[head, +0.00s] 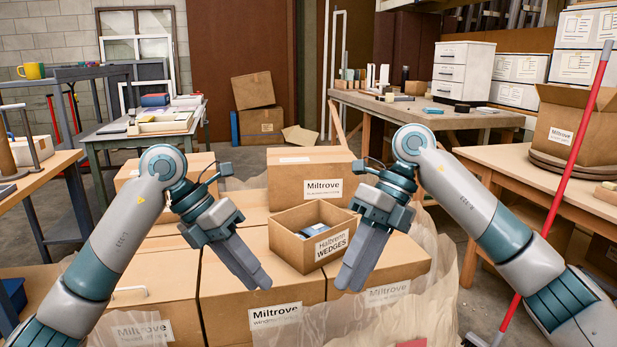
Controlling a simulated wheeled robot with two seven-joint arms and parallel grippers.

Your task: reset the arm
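My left gripper (259,281) hangs over the cardboard boxes at the centre left, fingers pointing down and to the right. My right gripper (347,285) hangs over the boxes at the centre right, fingers pointing down and to the left. On both, the fingers lie close together with no visible gap, and nothing shows between them. Both arms are bent and come in from the lower corners. No fly press or press arm can be made out in this view.
Stacked Miltrove cartons (311,180) and an open Halbrenn wedges box (312,236) fill the space before me. A wooden table (40,181) is at left, a workbench (425,118) behind, another table (520,178) at right. A red pole (560,190) leans at right.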

